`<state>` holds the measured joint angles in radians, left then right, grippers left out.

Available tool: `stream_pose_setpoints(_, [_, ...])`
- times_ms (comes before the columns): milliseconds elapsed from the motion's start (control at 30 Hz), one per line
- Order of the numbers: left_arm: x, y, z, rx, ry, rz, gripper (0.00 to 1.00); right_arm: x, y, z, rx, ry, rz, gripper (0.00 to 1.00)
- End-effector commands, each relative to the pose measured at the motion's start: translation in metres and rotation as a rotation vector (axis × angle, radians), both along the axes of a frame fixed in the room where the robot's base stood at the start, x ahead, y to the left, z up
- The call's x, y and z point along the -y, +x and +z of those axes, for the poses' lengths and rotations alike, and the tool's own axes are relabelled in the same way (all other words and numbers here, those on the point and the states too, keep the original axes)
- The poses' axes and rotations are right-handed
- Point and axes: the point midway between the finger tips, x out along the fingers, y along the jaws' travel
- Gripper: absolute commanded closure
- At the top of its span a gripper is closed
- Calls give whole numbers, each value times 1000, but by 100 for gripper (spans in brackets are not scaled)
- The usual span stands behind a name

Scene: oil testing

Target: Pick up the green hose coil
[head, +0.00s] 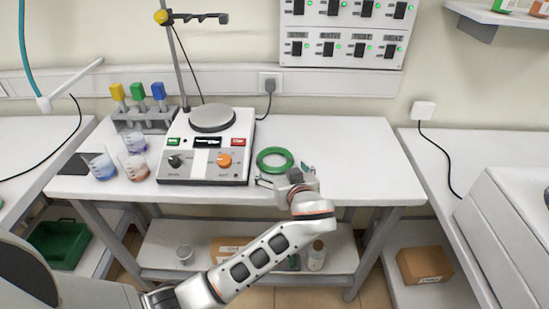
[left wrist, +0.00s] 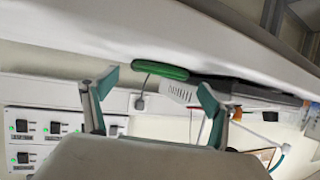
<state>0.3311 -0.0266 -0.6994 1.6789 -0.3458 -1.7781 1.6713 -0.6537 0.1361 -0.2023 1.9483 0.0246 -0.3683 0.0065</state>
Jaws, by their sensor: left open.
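The green hose coil (head: 274,150) lies flat on the white table, right of the hotplate device, as a ring with an open middle. In the left wrist view the coil (left wrist: 160,71) appears edge-on, ahead of the gap between my fingertips. My left gripper (head: 285,177) is open, low at the near side of the coil, with its fingers spread to either side. In the left wrist view the gripper (left wrist: 155,85) has nothing between its fingers. I cannot tell whether a finger touches the coil. My right gripper is not in view.
The hotplate device (head: 207,165) stands close left of the coil. Beakers (head: 135,168) and a tube rack (head: 143,118) stand farther left. The white table (head: 350,165) is clear to the right of the coil. A switch panel (head: 343,30) hangs on the wall behind.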

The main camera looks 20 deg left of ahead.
Motion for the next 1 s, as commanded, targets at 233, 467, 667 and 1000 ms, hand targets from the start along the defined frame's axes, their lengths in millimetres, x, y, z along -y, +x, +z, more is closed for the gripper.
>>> stream_pose_setpoints(233, [-21,28,-1,1,8,2,15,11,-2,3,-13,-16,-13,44])
stream_pose_setpoints(467, [-28,42,-12,-2,1,1,15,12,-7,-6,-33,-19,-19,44])
stream_pose_setpoints(667, [-27,42,-13,-1,0,1,15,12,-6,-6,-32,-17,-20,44])
stream_pose_setpoints(1000, [-27,42,-12,0,0,1,44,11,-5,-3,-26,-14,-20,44])
